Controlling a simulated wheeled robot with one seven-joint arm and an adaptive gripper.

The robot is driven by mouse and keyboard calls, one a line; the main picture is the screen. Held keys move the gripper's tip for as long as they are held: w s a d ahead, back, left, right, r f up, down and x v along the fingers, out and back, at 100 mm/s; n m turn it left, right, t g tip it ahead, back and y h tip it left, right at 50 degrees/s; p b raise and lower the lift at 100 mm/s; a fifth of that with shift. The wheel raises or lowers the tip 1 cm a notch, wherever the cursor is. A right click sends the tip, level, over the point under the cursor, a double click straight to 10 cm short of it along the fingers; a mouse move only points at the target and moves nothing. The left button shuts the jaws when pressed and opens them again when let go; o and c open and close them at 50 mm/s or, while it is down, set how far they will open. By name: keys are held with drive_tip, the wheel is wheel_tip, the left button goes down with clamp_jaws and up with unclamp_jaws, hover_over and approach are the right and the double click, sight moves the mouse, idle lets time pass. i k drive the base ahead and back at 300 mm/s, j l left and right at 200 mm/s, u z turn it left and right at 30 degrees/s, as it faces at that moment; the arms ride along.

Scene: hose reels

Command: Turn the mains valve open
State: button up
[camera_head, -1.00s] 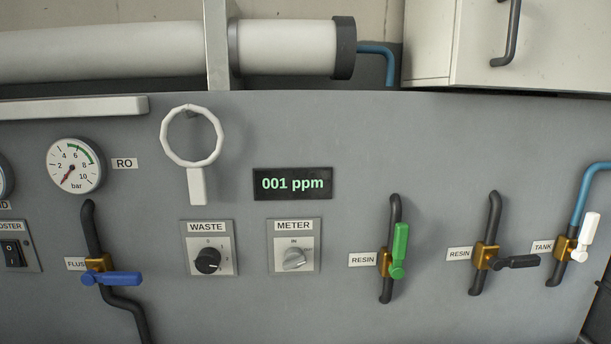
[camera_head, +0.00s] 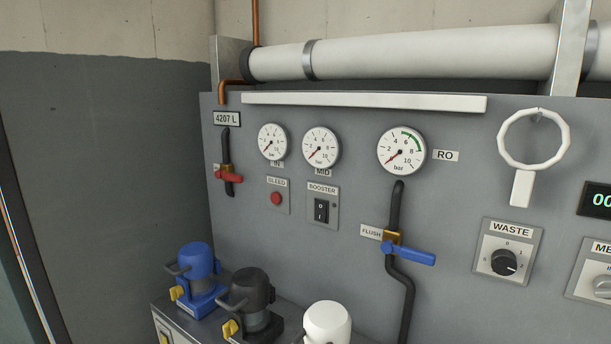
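A valve with a red lever (camera_head: 229,177) sits on a dark vertical pipe at the panel's left edge, below the plate reading 4207 L (camera_head: 227,118). Its lever lies crosswise to the pipe. No label reading mains is legible on it. A second valve with a blue lever (camera_head: 412,254), labelled FLUSH, also has its lever crosswise to its pipe. My gripper is not in view.
The grey panel (camera_head: 455,205) carries gauges, a BLEED button (camera_head: 276,199), a BOOSTER switch (camera_head: 321,210) and a WASTE knob (camera_head: 504,262). Blue (camera_head: 196,265), black (camera_head: 249,293) and white (camera_head: 327,323) canisters stand in front at lower left. A white pipe (camera_head: 420,57) runs above.

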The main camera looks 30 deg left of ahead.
sight(228, 177)
drive_tip(key=u, duration=1.4)
drive_tip(key=i+j, duration=0.15)
drive_tip(key=j, duration=0.25)
drive_tip(key=i+j, duration=0.2)
drive_tip(key=j, duration=0.15)
drive_tip(key=i+j+u, duration=0.1)
drive_tip(key=j, duration=0.3)
